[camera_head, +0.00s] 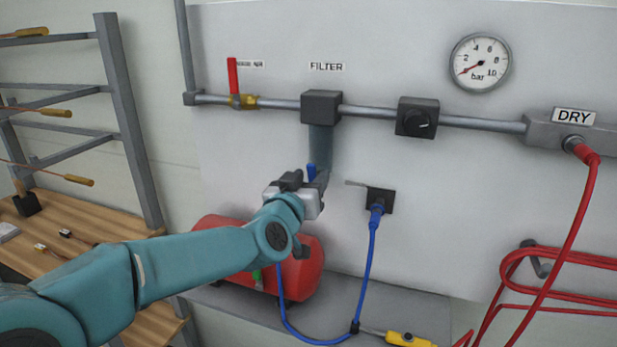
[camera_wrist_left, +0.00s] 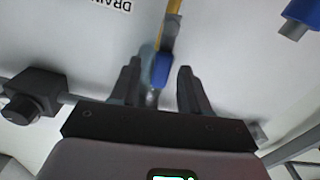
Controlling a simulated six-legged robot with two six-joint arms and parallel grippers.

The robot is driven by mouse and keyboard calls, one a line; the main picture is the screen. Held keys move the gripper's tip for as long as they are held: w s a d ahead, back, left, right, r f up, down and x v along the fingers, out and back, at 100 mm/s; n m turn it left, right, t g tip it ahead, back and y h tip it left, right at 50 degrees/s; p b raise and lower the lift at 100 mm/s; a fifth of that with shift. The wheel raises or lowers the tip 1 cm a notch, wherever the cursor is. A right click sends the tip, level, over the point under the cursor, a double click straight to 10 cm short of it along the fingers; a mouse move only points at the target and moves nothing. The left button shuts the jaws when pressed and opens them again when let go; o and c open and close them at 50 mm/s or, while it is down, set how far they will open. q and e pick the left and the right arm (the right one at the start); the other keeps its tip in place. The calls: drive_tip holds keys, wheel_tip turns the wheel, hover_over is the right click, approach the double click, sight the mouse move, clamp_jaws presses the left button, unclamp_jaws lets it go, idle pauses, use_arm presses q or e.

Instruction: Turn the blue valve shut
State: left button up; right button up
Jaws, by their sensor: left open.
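The blue valve (camera_head: 311,172) sits under the filter bowl (camera_head: 321,140) on the wall panel. In the left wrist view the blue valve (camera_wrist_left: 161,70) stands between the two dark fingers of my left gripper (camera_wrist_left: 158,75). The fingers are open, with a gap on each side of the blue part. A yellow piece (camera_wrist_left: 172,18) runs on from it. My right gripper is in neither view.
A grey pipe (camera_head: 462,122) with a red-handled valve (camera_head: 232,76) and a black regulator (camera_head: 417,117) crosses the panel. A black socket with a blue plug (camera_head: 377,207) is right of my gripper. A red tank (camera_head: 318,275) is below. Red hose (camera_head: 508,270) hangs at right.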

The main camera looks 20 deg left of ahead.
use_arm(q)
drive_tip(key=shift+a+r, duration=0.1)
drive_tip(key=shift+a, duration=0.05)
clamp_jaws()
drive_tip(key=shift+w+a+f+n+b, duration=0.1)
drive_tip(key=shift+a+f+n+b, duration=0.65)
drive_tip(key=shift+n+b, duration=1.75)
drive_tip(key=shift+a+f+n+b, duration=0.55)
drive_tip(key=shift+f+n+b, duration=0.4)
drive_tip(key=shift+n+b, duration=1.6)
drive_tip(key=shift+w+a+f+n+b, duration=0.1)
drive_tip(key=shift+a+f+n+b, duration=0.65)
drive_tip(key=shift+n+b, duration=1.75)
drive_tip(key=shift+d+f+n+p, duration=0.1)
drive_tip(key=shift+f+n+p, duration=0.05)
drive_tip(key=shift+n+p, duration=0.65)
